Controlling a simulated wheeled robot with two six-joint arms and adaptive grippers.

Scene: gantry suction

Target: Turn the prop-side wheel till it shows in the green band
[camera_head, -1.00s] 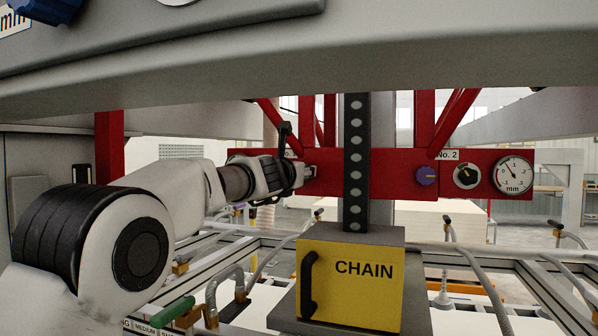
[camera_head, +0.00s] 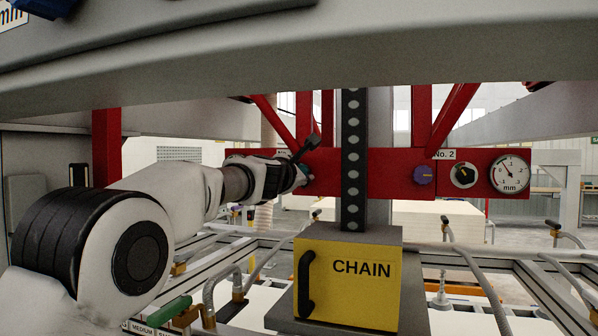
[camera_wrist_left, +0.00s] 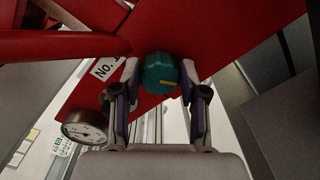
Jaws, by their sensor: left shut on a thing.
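My left gripper (camera_wrist_left: 162,92) is shut on a teal wheel (camera_wrist_left: 160,72) with a yellow mark, mounted on the red beam. In the head view, my left gripper (camera_head: 302,175) reaches the beam left of the black column, mostly hiding that wheel. A round gauge (camera_wrist_left: 85,128) shows at lower left in the wrist view, too small to read. Right of the column are a blue-purple wheel (camera_head: 424,174), a small dial with a dark face (camera_head: 463,175) and a white mm gauge (camera_head: 509,174) with its needle pointing up-left. I cannot make out a green band.
The red beam (camera_head: 395,185) runs across behind the black perforated column (camera_head: 350,150). A yellow CHAIN box (camera_head: 365,298) stands in front at its foot. Hoses and rails lie below. A grey beam (camera_head: 300,70) crosses overhead.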

